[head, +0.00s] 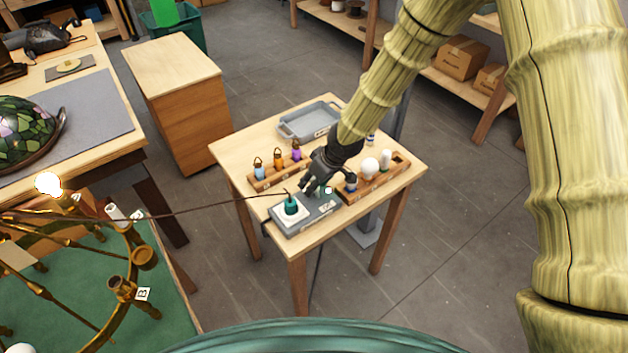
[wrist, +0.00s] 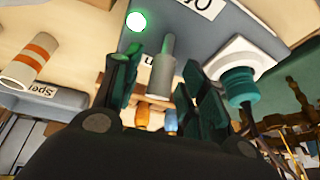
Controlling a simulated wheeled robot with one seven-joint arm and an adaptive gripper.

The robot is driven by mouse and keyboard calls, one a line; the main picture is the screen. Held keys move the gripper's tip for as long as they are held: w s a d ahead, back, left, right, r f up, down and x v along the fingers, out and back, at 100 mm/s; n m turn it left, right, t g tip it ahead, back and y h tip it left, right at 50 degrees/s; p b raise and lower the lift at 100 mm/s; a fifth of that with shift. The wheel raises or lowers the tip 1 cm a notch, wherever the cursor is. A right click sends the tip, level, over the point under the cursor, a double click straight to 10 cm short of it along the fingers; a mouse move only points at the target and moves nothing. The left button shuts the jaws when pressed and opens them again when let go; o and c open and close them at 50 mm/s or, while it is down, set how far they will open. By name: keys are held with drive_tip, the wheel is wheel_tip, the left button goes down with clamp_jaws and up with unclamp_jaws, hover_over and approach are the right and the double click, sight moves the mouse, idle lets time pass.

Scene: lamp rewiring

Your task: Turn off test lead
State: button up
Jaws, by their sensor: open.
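A grey test box (head: 290,229) sits at the front edge of the small wooden table. A teal plug (head: 291,205) stands in its white socket, with a dark lead (head: 200,208) running left to the brass lamp frame. In the wrist view the box (wrist: 197,22) carries a lit green indicator (wrist: 136,21), a grey switch lever (wrist: 163,65) and the teal plug (wrist: 237,86). My gripper (head: 308,188) is low over the box. In the wrist view my gripper (wrist: 163,88) is open, one finger either side of the lever; contact is not clear.
Wooden racks stand close by: one with small coloured fixtures (head: 278,158) behind, one with bulbs (head: 370,168) to the right. A grey tray (head: 309,121) lies at the back. At left, a bulb (head: 48,184) on the brass frame (head: 110,290) glows white.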

drive_tip(key=shift+c, duration=0.3)
clamp_jaws()
